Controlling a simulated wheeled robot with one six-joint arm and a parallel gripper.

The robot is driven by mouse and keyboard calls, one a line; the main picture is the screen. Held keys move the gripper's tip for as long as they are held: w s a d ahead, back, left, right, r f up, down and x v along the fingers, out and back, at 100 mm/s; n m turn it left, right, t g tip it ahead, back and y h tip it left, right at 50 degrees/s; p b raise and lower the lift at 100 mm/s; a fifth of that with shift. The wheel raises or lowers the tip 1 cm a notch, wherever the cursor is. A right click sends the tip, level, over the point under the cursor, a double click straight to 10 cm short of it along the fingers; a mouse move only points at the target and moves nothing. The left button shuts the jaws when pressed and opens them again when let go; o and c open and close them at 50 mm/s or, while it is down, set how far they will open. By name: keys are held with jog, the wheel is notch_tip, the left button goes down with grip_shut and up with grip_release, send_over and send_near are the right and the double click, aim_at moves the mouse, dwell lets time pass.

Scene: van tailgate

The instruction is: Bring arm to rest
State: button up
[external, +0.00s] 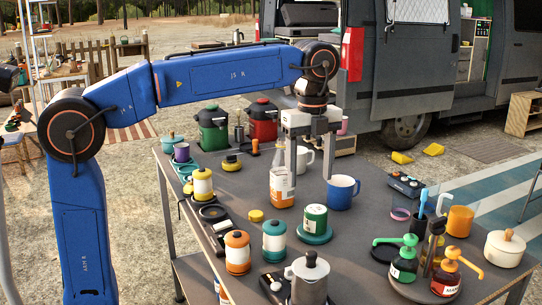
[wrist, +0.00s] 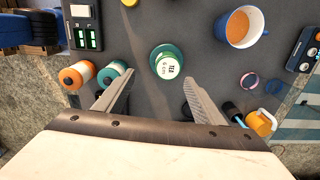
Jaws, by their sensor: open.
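My blue arm reaches over the dark table from the left in the external view. My gripper (external: 308,165) points down above the table, open and empty, its two fingers apart. It also shows in the wrist view (wrist: 152,88) with a gap between the fingers. A green tin with a white label (external: 315,219) stands on a teal round base below the gripper; in the wrist view the tin (wrist: 167,64) lies beyond the fingertips. An orange bottle (external: 280,182) stands close by the left finger; I cannot tell whether they touch.
Gas canisters (external: 237,252) stand front left. Pump bottles (external: 405,258) and an orange mug (external: 460,221) crowd the right. A moka pot (external: 307,278) stands in front.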

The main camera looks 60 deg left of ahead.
jog(key=s+a+f+n, duration=0.2)
jog(key=s+f+n, duration=0.25)
jog(key=s, duration=0.45)
jog(key=s+a+f+n+t, duration=0.1)
jog(key=s+a+f+n, duration=0.15)
jog(key=s+n, duration=0.4)
jog(key=s+a+f+n, duration=0.1)
jog(key=s+f+n, duration=0.35)
jog(key=s, duration=0.55)
jog(key=s+d+f+n+t, duration=0.1)
jog(key=s+f+n+t, duration=0.2)
jog(key=f, duration=0.9)
jog(key=s, duration=0.2)
jog(key=shift+s+f+t, duration=0.3)
jog(key=shift+f+t, duration=0.05)
jog(key=shift+t, duration=0.05)
